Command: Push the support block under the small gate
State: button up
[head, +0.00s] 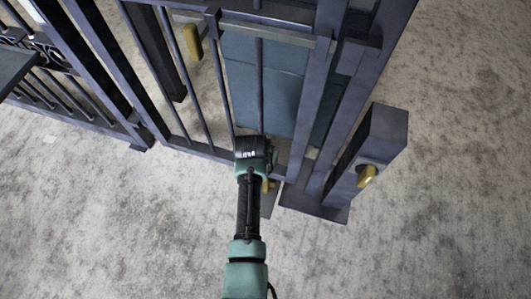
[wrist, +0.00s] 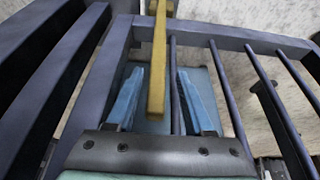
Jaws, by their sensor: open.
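The small gate (head: 206,100) is a dark blue-grey barred metal frame in the upper middle of the head view; its bars also show in the wrist view (wrist: 230,100). My gripper (head: 254,148) is at the gate's lower part, in front of its bars. In the wrist view my gripper (wrist: 160,75) is open, with two blue fingers apart. A yellow bar (wrist: 157,60) runs between the fingers in that picture; whether they touch it I cannot tell. I cannot pick out the support block with certainty.
A dark post (head: 385,135) with a yellow knob (head: 366,176) stands right of the gate. A blue-grey panel (head: 262,80) is behind the bars. Another yellow handle (head: 192,42) is at upper left. Fence sections (head: 80,105) run left. The concrete floor (head: 110,220) is clear in front.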

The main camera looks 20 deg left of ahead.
jog(key=p+v, duration=0.6)
jog(key=v, duration=0.4)
jog(key=shift+r, duration=0.25)
jog(key=shift+a, duration=0.1)
